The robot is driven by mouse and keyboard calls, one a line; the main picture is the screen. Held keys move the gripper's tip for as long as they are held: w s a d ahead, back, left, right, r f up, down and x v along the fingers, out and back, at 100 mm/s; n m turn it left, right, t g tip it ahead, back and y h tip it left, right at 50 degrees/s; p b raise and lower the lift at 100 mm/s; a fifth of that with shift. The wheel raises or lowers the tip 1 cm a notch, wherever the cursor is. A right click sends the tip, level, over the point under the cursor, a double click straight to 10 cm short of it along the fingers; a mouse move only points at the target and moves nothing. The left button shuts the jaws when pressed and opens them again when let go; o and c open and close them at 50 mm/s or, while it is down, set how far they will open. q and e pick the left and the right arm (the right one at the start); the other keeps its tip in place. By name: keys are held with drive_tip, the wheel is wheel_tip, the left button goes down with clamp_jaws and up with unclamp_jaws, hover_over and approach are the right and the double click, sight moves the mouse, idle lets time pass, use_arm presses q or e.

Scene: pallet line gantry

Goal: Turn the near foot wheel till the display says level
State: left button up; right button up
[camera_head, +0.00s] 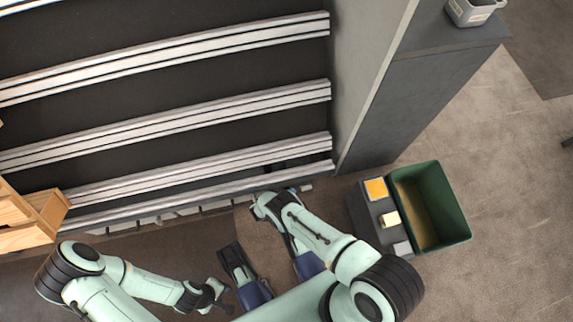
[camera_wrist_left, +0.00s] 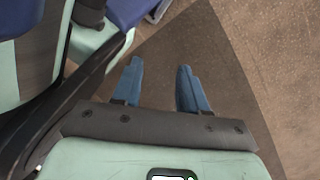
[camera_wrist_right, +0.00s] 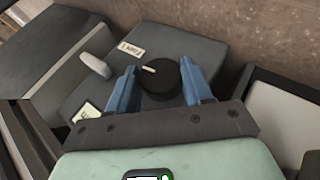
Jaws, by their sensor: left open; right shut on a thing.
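A round black wheel (camera_wrist_right: 158,80) with a pale pointer mark sits on a dark grey housing (camera_wrist_right: 190,50) in the right wrist view. A small white label beside it seems to read FOOT and a number. My right gripper (camera_wrist_right: 163,88) is shut on the wheel, one blue finger on each side. In the head view my right forearm reaches to the gantry's lower edge and hides wheel and fingertips. My left gripper (camera_head: 214,294) is open and empty above the floor; its blue fingers (camera_wrist_left: 159,85) stand apart. I can read no display text; an orange panel (camera_head: 375,188) shows right of my right arm.
A pale lever (camera_wrist_right: 95,65) and a pale yellow tag (camera_wrist_right: 87,112) are on or near the housing. A green bin (camera_head: 464,207) stands on the floor at right. Rails cross the dark gantry; a wooden crate (camera_head: 28,236) is at left.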

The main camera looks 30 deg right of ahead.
drive_tip(key=shift+w+r, duration=0.1)
drive_tip(key=shift+w, duration=0.05)
drive_tip(key=o, duration=1)
drive_tip(key=shift+o, duration=0.2)
use_arm(q)
drive_tip(key=w+r+t+p, duration=0.2)
drive_tip(key=w+r+p, duration=0.1)
drive_tip(key=w, duration=0.4)
drive_tip(key=shift+d+r+m+t+p, duration=0.35)
drive_tip(key=shift+d+r, duration=0.1)
drive_tip(key=shift+r, duration=0.15)
use_arm(e)
drive_tip(key=v, duration=1.3)
use_arm(q)
drive_tip(key=shift+w, duration=0.1)
use_arm(e)
drive_tip(key=shift+a, duration=0.15)
